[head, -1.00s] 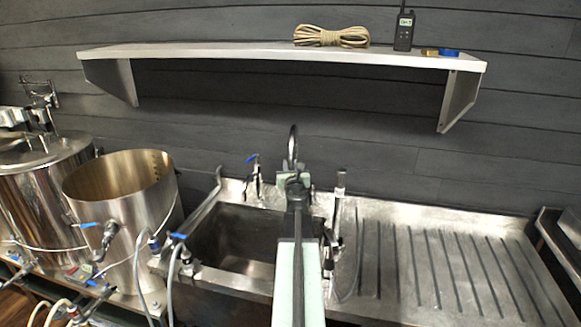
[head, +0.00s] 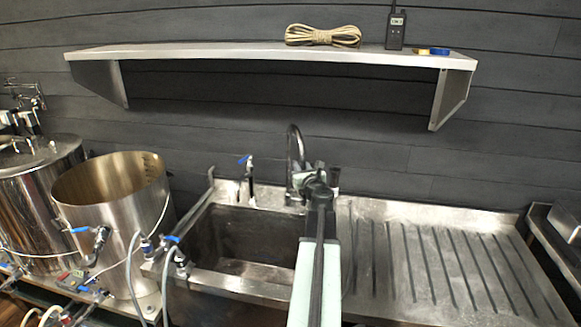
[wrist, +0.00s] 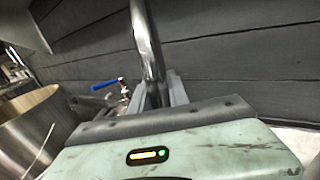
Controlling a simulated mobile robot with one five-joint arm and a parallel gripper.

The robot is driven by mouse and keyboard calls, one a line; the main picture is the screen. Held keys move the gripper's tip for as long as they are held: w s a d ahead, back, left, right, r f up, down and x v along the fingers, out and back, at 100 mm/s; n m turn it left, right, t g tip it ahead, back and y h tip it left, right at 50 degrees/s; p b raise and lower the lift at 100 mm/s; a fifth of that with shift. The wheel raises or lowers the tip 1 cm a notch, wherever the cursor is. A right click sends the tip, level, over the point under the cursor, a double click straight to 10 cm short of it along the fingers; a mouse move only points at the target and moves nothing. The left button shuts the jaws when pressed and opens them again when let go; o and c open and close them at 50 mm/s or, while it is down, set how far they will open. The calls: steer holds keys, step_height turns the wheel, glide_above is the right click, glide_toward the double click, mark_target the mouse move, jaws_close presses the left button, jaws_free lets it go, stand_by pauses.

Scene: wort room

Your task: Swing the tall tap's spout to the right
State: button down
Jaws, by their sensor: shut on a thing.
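The tall tap (head: 296,150) stands at the back edge of the steel sink, its dark curved spout rising in front of the grey wall. In the wrist view the tap's shiny pipe (wrist: 147,45) runs down between the jaws. My gripper (head: 302,180) reaches over the right part of the sink and meets the tap. In the wrist view my gripper (wrist: 160,95) is shut on the spout, a grey finger on each side. The lower part of the tap is partly hidden behind my gripper and arm.
The sink basin (head: 205,240) lies left of my arm, and a ribbed drainboard (head: 440,265) lies right. A small blue-handled tap (head: 247,175) stands left of the tall tap. Steel kettles (head: 110,215) stand at far left. A shelf (head: 270,52) holding rope (head: 322,35) hangs above.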

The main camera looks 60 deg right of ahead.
steer(key=shift+s+d, duration=0.25)
steer(key=shift+d, duration=0.05)
steer(key=shift+a, duration=0.1)
steer(key=c, duration=1.3)
jaws_free()
steer(key=shift+w, duration=0.2)
steer(key=shift+o, duration=0.2)
steer(key=shift+s+a, duration=0.1)
steer(key=shift+a, duration=0.05)
steer(key=v, duration=0.7)
steer(key=shift+s+a, duration=0.2)
steer(key=shift+s, duration=0.05)
